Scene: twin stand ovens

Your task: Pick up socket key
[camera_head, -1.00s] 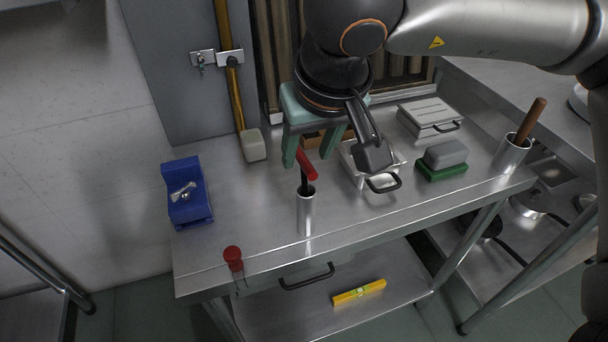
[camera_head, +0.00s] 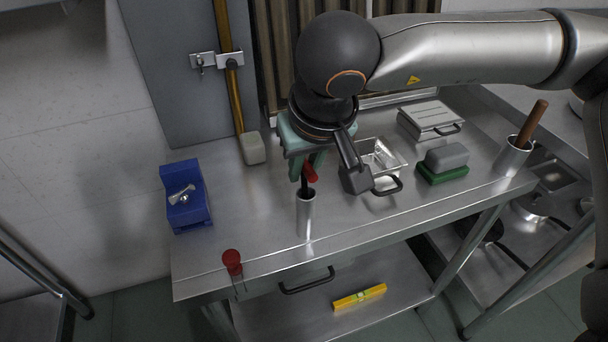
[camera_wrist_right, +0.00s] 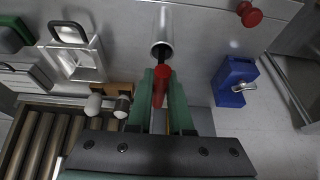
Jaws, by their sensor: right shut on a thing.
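The socket key, with a red cross handle (camera_head: 311,173) and a dark shaft, stands in a metal cup (camera_head: 305,216) on the steel table. My right gripper (camera_head: 303,168) comes down over it from above, its green fingers on either side of the handle. In the right wrist view, the gripper (camera_wrist_right: 161,82) is shut on the red handle (camera_wrist_right: 160,92), and the dark shaft runs into the cup (camera_wrist_right: 162,28). The shaft's lower end is hidden in the cup. My left gripper is not in view.
A blue block (camera_head: 186,207) with a metal piece stands left. A red-topped tool (camera_head: 232,262) is at the front edge. A metal basket (camera_head: 384,160), a grey sponge on a green base (camera_head: 446,157) and a cup with a wooden handle (camera_head: 513,155) stand right.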

